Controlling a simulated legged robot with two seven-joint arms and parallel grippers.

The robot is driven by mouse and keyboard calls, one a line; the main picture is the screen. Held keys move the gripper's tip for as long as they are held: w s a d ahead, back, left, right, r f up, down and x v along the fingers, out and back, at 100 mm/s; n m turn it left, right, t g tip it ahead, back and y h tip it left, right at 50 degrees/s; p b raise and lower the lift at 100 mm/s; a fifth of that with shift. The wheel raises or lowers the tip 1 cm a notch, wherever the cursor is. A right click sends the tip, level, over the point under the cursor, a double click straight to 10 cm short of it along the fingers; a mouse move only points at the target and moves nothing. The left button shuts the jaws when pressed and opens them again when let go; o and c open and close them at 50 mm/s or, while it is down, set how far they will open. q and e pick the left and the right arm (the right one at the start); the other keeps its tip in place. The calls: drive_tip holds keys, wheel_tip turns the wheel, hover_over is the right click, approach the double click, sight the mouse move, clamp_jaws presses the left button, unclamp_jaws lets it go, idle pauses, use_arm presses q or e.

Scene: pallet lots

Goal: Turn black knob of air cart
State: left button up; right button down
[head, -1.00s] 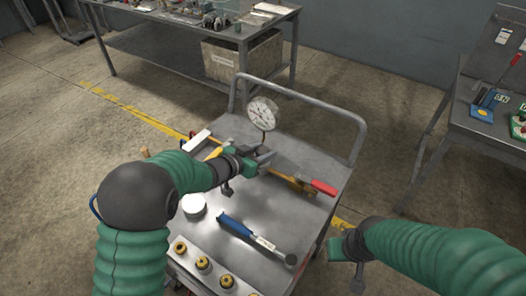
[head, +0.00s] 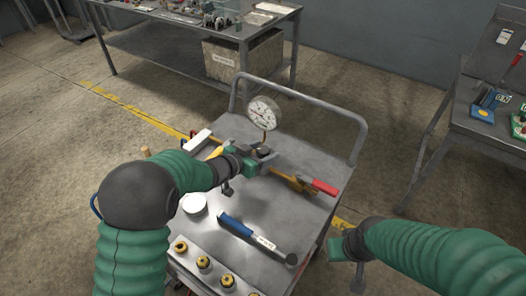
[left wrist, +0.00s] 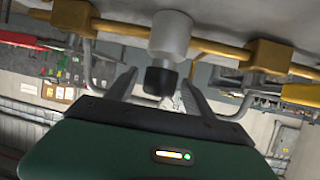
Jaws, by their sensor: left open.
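The air cart (head: 285,215) stands in front of me in the head view, with a round dial gauge (head: 263,112) on a brass pipe. The black knob (left wrist: 160,81) sits on a grey cylinder on the yellow pipe in the left wrist view. My left gripper (head: 262,158) is at the pipe below the gauge. In the left wrist view its two fingers (left wrist: 160,92) stand apart, one on each side of the knob, with visible gaps. My right gripper (head: 338,248) is off the cart's right side; its fingers are not clear.
A red-handled lever (head: 324,187) is on the pipe's right end. A blue-handled hammer (head: 236,226), a white round item (head: 194,204) and several brass fittings (head: 203,262) are on the cart. A workbench (head: 190,42) stands behind, and another table (head: 490,125) is at right.

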use_arm(q)
drive_tip(key=shift+a, duration=0.1)
drive_tip(key=p+v, duration=0.2)
drive_tip(key=v, duration=1.4)
drive_tip(key=shift+s+a, duration=0.2)
drive_tip(key=shift+s, duration=0.1)
